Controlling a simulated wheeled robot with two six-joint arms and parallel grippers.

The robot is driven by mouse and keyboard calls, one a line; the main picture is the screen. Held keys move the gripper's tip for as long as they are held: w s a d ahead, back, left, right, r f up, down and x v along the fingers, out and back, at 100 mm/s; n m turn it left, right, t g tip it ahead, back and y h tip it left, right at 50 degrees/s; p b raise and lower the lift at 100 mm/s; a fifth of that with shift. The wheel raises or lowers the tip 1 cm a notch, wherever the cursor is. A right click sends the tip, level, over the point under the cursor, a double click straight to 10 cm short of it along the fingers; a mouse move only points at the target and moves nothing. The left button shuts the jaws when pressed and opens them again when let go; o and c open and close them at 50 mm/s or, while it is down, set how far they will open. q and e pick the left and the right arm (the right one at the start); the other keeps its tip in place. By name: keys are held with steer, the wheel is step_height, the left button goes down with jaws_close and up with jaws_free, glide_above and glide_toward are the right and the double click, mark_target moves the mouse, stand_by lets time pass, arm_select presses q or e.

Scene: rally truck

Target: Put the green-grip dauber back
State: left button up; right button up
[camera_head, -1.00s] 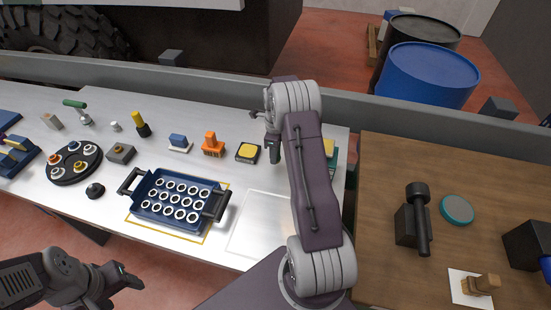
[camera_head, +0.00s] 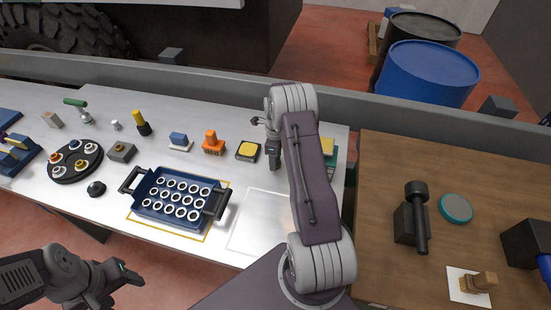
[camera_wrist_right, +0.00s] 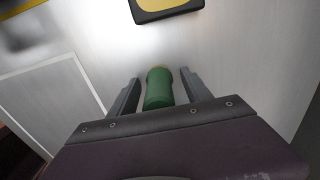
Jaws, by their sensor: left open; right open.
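In the right wrist view, a green cylinder with a yellowish end (camera_wrist_right: 159,88), which looks like the green-grip dauber, lies between the fingers of my right gripper (camera_wrist_right: 160,94). Gaps show on both sides, so the fingers are open around it and not closed on it. In the head view my right gripper (camera_head: 266,140) is over the right part of the white table; the green cylinder cannot be made out there. My left gripper (camera_head: 128,277) is open and empty, in front of the table at lower left.
A yellow pad in a black case (camera_head: 248,151) lies just left of my right gripper. A teal box with a yellow top (camera_head: 328,152) is partly behind my right arm. A blue tray of white rings (camera_head: 145,207), an orange brush (camera_head: 212,143) and a green-handled tool (camera_head: 75,102) are further left.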

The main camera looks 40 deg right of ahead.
step_height(320, 180, up, 9)
steer(key=shift+a+r+b, duration=0.1)
steer(key=shift+b, duration=0.55)
steer(key=s+a+r+n, duration=0.1)
steer(key=s+a+n, duration=0.3)
steer(key=a+n, duration=0.4)
steer(key=s+a+r+n, duration=0.1)
steer(key=s+a+n, duration=0.3)
steer(key=a+n, duration=0.45)
steer(key=s+a+f+n+t, duration=0.1)
steer(key=s+a+n, duration=0.3)
steer(key=s+n, duration=0.6)
steer(key=shift+a+n, duration=0.3)
steer(key=shift+n, duration=0.45)
steer(key=shift+a, duration=0.1)
